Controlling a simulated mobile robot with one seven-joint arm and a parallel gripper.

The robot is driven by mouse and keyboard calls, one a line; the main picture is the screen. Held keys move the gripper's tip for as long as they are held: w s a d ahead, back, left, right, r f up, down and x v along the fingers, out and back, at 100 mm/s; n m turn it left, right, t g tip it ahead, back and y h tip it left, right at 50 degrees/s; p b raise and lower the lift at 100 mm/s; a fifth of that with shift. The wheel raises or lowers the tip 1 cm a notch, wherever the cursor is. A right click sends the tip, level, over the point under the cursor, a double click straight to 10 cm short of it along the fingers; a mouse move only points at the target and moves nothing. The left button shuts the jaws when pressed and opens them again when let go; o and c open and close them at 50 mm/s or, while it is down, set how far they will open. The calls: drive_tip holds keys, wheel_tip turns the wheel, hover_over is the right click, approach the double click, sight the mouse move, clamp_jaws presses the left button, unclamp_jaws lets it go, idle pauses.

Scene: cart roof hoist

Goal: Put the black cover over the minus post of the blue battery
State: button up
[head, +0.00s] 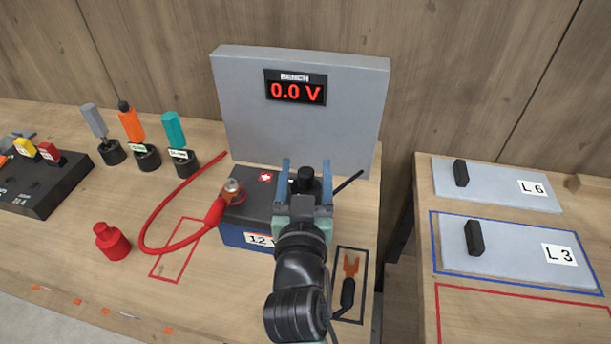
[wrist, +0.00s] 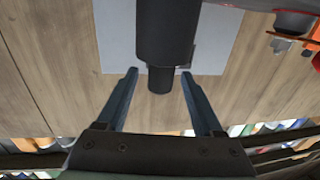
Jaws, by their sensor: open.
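The blue battery (head: 247,230) with a black top stands before the grey bench panel. The black cover (head: 305,175) is at the right part of its top, where the minus post is hidden from view. In the wrist view, the cover's wide body (wrist: 167,30) and narrower knob (wrist: 160,79) show. My gripper (head: 306,170) is open, with one finger on each side of the knob and gaps visible in the wrist view (wrist: 159,72). I cannot tell how fully the cover sits on the post.
A red cable (head: 150,225) reaches the battery's other post. A loose red cover (head: 112,241) stands at left. A black lead with an orange fork end (head: 351,266) lies in a black outline at right. The voltage panel (head: 230,110) stands close behind the battery. Several coloured-handled tools (head: 131,125) stand back left.

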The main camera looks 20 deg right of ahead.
drive_tip(key=b+v, duration=0.3)
drive_tip(key=v, duration=1)
drive_tip(key=a+r+n+t+y+p, duration=0.1)
drive_tip(key=a+r+t+y+p, duration=0.1)
drive_tip(key=r, duration=1.2)
drive_tip(key=a+r+n+t+y+p, duration=0.2)
drive_tip(key=a+r+t, duration=0.3)
drive_tip(key=r, duration=1)
drive_tip(key=a+r+n+t+y+p, duration=0.1)
drive_tip(key=a+r+n+t+y, duration=0.1)
drive_tip(key=r, duration=1.3)
drive_tip(key=shift+s+a+t+y+p, duration=0.3)
drive_tip(key=shift+a+t+y+p, duration=0.1)
drive_tip(key=shift+a+t+y, duration=0.55)
drive_tip(key=shift+d+r, duration=0.1)
